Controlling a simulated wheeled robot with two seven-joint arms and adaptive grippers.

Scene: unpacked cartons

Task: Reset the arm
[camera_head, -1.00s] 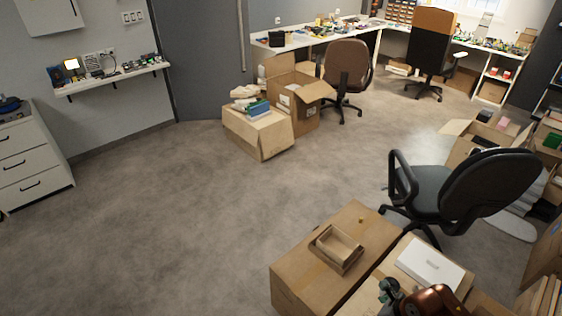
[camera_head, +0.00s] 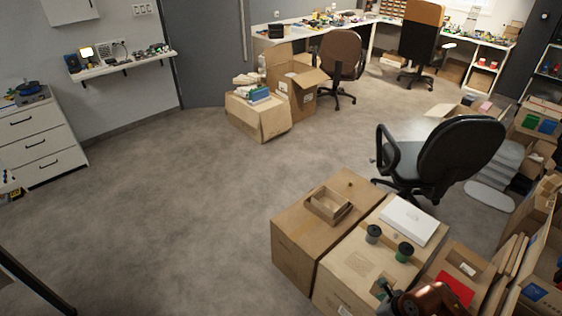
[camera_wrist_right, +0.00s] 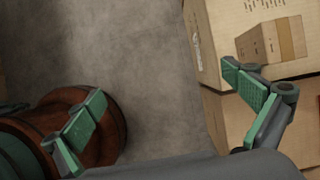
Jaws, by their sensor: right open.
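My right arm (camera_head: 432,300) enters the head view at the bottom right, with a copper-coloured link. It is low over the near end of the closed cartons. My left gripper is not in view.
Two closed cartons (camera_head: 290,250) stand side by side. An office chair (camera_head: 455,155) stands behind. Opened cartons crowd the right. Floor at left is clear.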

